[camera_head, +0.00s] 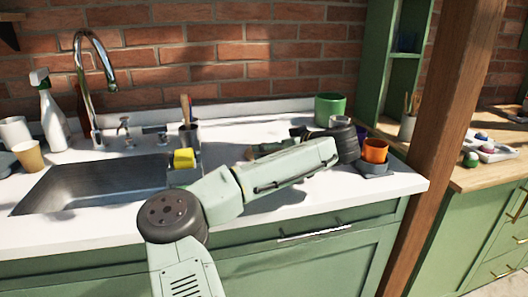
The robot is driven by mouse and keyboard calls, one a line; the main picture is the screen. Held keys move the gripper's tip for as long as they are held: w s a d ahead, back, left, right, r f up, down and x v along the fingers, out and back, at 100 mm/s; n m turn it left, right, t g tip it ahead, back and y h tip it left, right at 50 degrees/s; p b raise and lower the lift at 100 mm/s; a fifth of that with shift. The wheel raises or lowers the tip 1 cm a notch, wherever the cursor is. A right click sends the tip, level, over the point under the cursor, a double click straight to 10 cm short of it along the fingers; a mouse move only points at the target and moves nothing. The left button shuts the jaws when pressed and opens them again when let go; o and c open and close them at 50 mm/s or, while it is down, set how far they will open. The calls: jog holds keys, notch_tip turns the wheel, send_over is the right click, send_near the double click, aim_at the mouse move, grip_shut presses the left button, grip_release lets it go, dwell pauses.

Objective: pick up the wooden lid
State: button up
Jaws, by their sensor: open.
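I cannot clearly make out the wooden lid. A small tan-brown piece (249,153) shows on the white counter (228,124) behind my arm, and I cannot tell whether it is the lid. My arm reaches across the counter from the front, and its wrist is bent at the right near the orange cup. My gripper (278,143) is partly hidden behind the forearm; its dark parts point left, close to the tan-brown piece. It is open, and I see nothing held in it.
A green pot (330,107) stands at the back. An orange cup (375,151) stands on a dark grey object (372,169) at the right. A sink (95,186), yellow sponge (184,158) and utensil holder (190,136) are left. A wooden post (440,130) rises at the right.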

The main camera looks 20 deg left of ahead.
jog(key=a, duration=0.1)
jog(key=w+a+p, duration=0.2)
jog(key=a, duration=0.1)
jog(key=shift+w+f, duration=0.1)
jog(key=shift+f, duration=0.25)
jog(key=shift+w+a+f, duration=0.15)
jog(key=shift+w+f, duration=0.05)
jog(key=shift+f, duration=0.1)
